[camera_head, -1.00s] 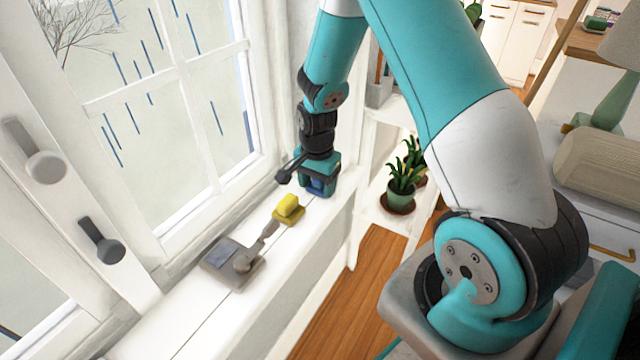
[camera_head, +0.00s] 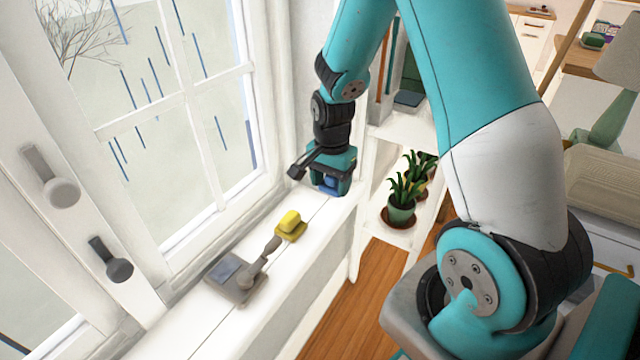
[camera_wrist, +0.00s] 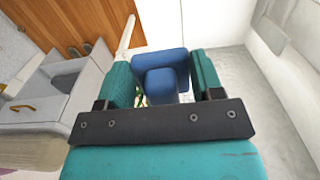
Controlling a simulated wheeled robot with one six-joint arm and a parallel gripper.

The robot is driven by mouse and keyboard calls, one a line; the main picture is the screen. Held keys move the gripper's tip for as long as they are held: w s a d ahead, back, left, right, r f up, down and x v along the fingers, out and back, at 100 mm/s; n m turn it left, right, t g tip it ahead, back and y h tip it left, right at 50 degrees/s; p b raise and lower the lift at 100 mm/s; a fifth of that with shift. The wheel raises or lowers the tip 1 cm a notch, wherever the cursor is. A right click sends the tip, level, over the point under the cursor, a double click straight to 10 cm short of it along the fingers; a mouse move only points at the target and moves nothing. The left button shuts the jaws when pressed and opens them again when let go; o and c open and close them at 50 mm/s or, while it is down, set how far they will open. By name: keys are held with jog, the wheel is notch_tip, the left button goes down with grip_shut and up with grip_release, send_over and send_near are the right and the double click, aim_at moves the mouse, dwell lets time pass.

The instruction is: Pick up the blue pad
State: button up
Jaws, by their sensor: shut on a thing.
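The blue pad (camera_wrist: 163,68) is between the two teal fingers of my gripper (camera_wrist: 164,82) in the wrist view. It looks like a blue block with a smaller raised block on it. In the head view my gripper (camera_head: 331,186) is at the far end of the white windowsill, with the blue pad (camera_head: 329,184) partly hidden between its fingers. My gripper is shut on the pad. Whether the pad is clear of the sill is hard to tell.
A yellow pad (camera_head: 290,225) lies on the windowsill (camera_head: 200,325), nearer than my gripper. A grey pad with a handle (camera_head: 238,276) lies nearer still. The window (camera_head: 165,110) is on the left. A potted plant (camera_head: 401,205) stands on a lower shelf at right.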

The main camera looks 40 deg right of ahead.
jog(key=s+d+p, duration=0.3)
jog(key=s+p, duration=0.3)
jog(key=s, duration=0.2)
jog(key=s+d+p, duration=0.2)
jog(key=s+p, duration=0.5)
jog(key=s, duration=0.1)
jog(key=shift+d, duration=0.4)
